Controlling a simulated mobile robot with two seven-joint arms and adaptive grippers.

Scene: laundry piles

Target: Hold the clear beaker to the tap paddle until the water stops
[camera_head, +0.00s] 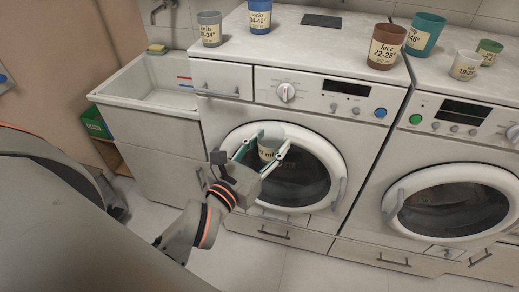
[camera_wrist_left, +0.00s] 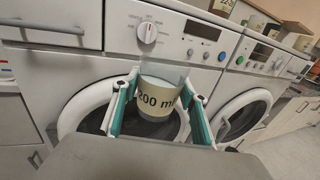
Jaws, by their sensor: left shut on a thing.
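My left gripper (camera_head: 266,152) is shut on a clear beaker (camera_head: 268,146), in front of the round door of the left washing machine. In the left wrist view the beaker (camera_wrist_left: 158,100) stands between the two teal finger pads and carries a cream label reading "200 ml". It looks roughly upright; I cannot tell whether it holds water. A grey metal tap (camera_head: 163,8) sits on the wall above the sink at the upper left, partly cut off by the frame edge. I cannot make out its paddle. The beaker is well apart from the tap. My right gripper is not in view.
A white sink (camera_head: 150,101) stands left of the washing machine (camera_head: 350,58), with a sponge (camera_head: 156,48) on its back rim. Labelled cups, including a blue one (camera_head: 260,16) and a brown one (camera_head: 386,46), stand on the machine tops. A green box (camera_head: 95,122) is low at left.

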